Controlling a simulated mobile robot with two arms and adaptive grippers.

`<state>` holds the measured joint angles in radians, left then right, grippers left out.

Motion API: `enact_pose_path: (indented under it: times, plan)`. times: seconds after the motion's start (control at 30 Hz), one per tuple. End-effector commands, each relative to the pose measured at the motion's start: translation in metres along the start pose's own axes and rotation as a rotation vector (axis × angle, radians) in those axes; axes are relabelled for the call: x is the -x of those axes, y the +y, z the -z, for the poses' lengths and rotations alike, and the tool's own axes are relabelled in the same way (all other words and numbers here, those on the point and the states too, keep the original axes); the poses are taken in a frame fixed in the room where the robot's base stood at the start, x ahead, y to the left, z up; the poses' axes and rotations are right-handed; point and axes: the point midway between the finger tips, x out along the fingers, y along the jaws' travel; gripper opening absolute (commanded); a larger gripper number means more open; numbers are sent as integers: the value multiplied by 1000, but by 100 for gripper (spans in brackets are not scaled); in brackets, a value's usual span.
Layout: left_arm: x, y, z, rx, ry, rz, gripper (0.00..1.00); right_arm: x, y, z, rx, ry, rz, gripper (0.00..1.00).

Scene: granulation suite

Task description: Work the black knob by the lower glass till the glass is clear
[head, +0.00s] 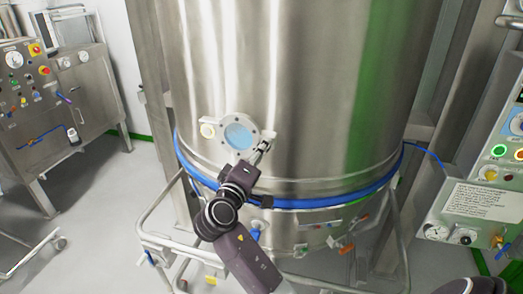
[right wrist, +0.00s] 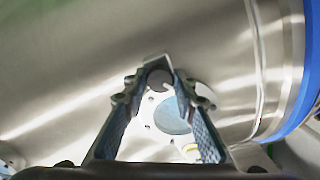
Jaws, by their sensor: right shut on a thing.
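The lower glass (head: 238,134) is a round pale-blue pane in a bolted steel flange on the large steel vessel. It also shows in the right wrist view (right wrist: 172,116), where it looks dull grey-blue and is partly covered by a finger. My right gripper (head: 263,148) is at the flange's lower right edge. In the right wrist view its two fingers close on the dark round knob (right wrist: 159,79), one on each side. In the head view the knob is mostly hidden by the gripper. My left gripper is not in view.
A small yellowish round fitting (head: 207,131) sits left of the glass. A blue band (head: 330,200) rings the vessel below it. A steel tube frame (head: 160,240) stands underneath. Control panels stand at the left (head: 30,85) and right (head: 495,190).

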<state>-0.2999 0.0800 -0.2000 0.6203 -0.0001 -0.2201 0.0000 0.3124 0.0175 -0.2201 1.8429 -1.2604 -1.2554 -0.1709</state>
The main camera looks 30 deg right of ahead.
Motion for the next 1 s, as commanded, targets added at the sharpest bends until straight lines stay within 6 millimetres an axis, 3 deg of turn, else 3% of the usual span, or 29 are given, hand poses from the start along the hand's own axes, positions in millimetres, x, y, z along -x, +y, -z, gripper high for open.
enact_pose_path:
  times: [0.13, 0.17, 0.3, 0.67, 0.77, 1.0]
  plan:
    - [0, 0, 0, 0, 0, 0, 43, 0, -1, 0, 0, 1, 2, 1]
    - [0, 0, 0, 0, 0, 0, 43, 0, -1, 0, 0, 1, 2, 28]
    - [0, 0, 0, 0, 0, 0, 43, 0, -1, 0, -1, 1, 2, 43]
    - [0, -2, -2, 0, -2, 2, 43, 5, -1, 0, -1, 1, 3, 43]
    - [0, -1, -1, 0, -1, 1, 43, 18, -2, 1, -2, 2, 4, 43]
    - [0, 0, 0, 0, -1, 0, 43, 70, -2, 0, -3, 2, 7, 43]
